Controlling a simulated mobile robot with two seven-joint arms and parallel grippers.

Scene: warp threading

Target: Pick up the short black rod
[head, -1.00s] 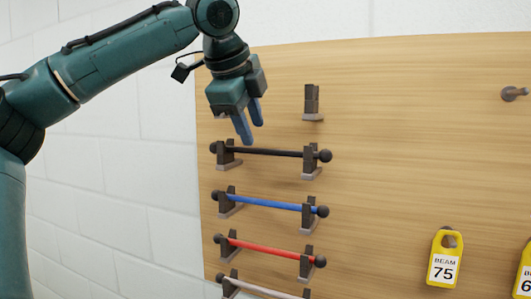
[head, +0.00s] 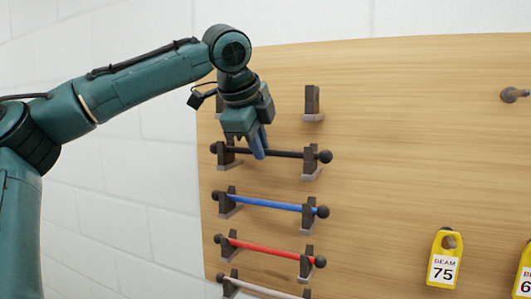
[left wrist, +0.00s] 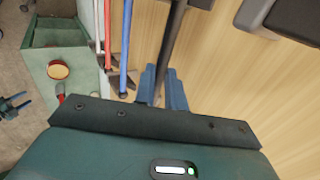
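The short black rod (head: 285,154) with round black knobs at its ends lies in two dark brackets on the wooden board, above the blue rod. My left gripper (head: 261,150) is at the rod's middle, between the brackets, pointing down. Its blue fingers have closed together on either side of the rod. In the left wrist view, the black rod (left wrist: 176,35) runs down between the two blue fingers (left wrist: 162,88), with almost no gap beside it. The rod still rests in its brackets.
Below sit a blue rod (head: 265,204), a red rod (head: 265,249) and a pale rod (head: 262,289) in similar brackets. An empty bracket (head: 312,101) is above right. A yellow tag (head: 444,259) marked BEAM 75 hangs right; a peg (head: 513,94) sticks out upper right.

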